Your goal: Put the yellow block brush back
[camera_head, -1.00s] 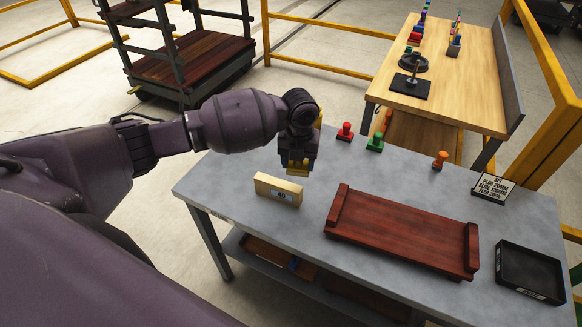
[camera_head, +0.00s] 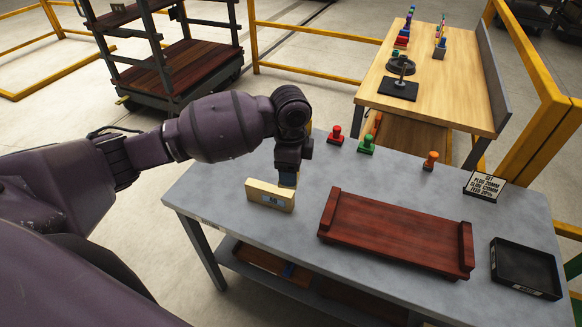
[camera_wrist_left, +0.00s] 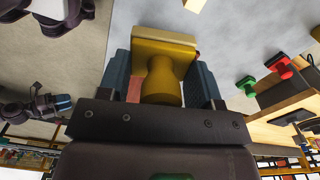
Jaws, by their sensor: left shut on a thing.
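My left gripper (camera_head: 288,181) is over the left part of the grey table, just behind a cream block with a label (camera_head: 270,196). In the left wrist view, its fingers are shut on the handle of the yellow block brush (camera_wrist_left: 161,80). The brush's wide block end points away from the gripper. In the head view the brush is hidden by the gripper and the cream block. Whether it touches the table, I cannot tell.
Red (camera_head: 335,136), green (camera_head: 366,145) and orange (camera_head: 430,161) knobbed brushes stand along the table's back edge. A dark red wooden tray (camera_head: 394,233), a black tray (camera_head: 525,270) and a lettered sign (camera_head: 484,186) are to the right. Bare grey tabletop lies between.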

